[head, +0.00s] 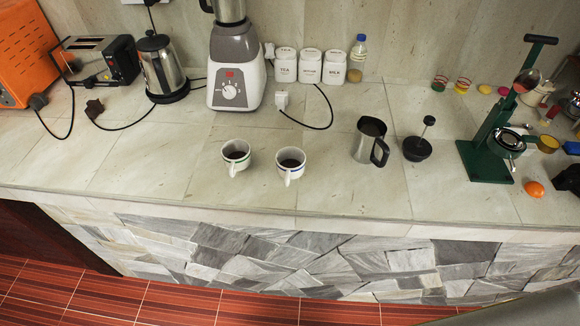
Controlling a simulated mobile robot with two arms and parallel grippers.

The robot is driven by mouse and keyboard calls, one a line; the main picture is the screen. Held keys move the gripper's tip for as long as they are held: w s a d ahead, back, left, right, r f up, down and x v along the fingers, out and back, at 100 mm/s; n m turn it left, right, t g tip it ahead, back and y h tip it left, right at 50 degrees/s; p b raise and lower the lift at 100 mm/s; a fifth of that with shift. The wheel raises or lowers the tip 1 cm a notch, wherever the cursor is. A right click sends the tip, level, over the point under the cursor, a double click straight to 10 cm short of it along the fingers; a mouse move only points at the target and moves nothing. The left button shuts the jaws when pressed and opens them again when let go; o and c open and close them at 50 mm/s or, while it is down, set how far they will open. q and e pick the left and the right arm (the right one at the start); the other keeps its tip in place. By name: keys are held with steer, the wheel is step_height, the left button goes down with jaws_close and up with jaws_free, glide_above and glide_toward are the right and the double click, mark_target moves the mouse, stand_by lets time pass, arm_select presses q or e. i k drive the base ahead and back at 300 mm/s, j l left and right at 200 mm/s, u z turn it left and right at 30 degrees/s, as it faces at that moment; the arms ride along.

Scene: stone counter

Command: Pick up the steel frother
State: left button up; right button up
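The steel frother (367,142) appears to be the steel jug with a black handle. It stands upright on the stone counter, right of the middle, with its handle toward the front right. A black lid with a plunger rod and knob (417,148) sits on the counter just right of it, apart from the jug. Neither of my grippers can be made out in the head view, so nothing is seen touching the jug.
A green juicer press (488,158) and an orange fruit (534,189) are at right. A blender (236,75) and canisters (310,67) stand behind. Counter in front of the jug is clear.

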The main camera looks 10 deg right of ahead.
mark_target(371, 132)
steer(key=i+j, duration=0.1)
steer(key=j, duration=0.15)
steer(key=i+j, duration=0.1)
steer(key=j, duration=0.2)
steer(key=i+j+z, duration=0.15)
steer(key=j+z, duration=0.3)
steer(key=j, duration=0.2)
steer(key=j+z, duration=0.4)
steer(key=j, duration=0.25)
steer(key=z, duration=0.35)
